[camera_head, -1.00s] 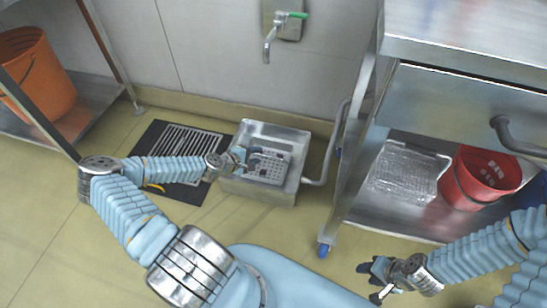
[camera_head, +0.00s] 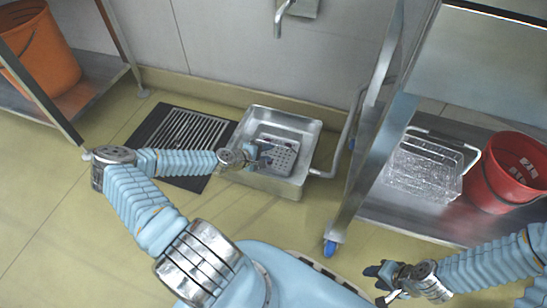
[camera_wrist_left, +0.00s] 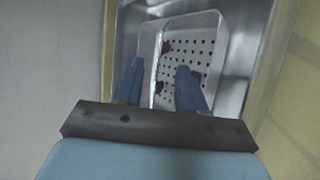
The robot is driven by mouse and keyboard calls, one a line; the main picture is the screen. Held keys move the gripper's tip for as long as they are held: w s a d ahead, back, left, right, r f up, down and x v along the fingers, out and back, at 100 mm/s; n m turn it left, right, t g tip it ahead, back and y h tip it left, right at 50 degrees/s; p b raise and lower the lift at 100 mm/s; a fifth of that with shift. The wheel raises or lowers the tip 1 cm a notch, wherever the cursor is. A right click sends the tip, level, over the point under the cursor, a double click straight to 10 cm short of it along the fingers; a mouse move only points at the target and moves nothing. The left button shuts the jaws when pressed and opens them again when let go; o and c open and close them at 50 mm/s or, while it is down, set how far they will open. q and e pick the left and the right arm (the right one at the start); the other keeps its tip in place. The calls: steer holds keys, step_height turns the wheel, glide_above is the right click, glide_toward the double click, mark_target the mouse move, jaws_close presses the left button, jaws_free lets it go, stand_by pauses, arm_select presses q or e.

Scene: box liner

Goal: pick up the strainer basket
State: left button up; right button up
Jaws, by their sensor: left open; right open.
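The strainer basket (camera_head: 278,157), pale and perforated with small dark red bits in it, sits inside a metal floor basin (camera_head: 309,134). It also shows in the left wrist view (camera_wrist_left: 208,50). My left gripper (camera_head: 262,153) is at the basin's left side, over the basket's near left part. In the left wrist view my left gripper (camera_wrist_left: 158,82) has its two blue fingers apart, with the basket's wall edge between them. I cannot tell whether the fingers touch it. My right gripper (camera_head: 380,283) is open and empty above the floor at the lower right.
A black floor grate (camera_head: 160,150) lies left of the basin. A metal shelf unit at right holds a wire basket (camera_head: 425,170) and a red bucket (camera_head: 508,172). An orange bucket (camera_head: 45,65) stands on the left shelf. A tap (camera_head: 279,20) hangs above.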

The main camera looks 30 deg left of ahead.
mark_target(288, 149)
arm_select(q)
steer(key=shift+f, duration=0.65)
steer(key=b+x, duration=0.1)
steer(key=x, duration=0.7)
steer(key=shift+w+b, duration=0.1)
steer(key=shift+b, duration=0.2)
steer(key=b+x, duration=0.1)
steer(key=x, duration=0.4)
steer(key=shift+w+d, duration=0.15)
steer(key=shift+w, duration=0.1)
steer(key=shift+r, duration=0.1)
jaws_close()
arm_select(e)
step_height(288, 149, down, 4)
steer(key=shift+w+r, duration=0.1)
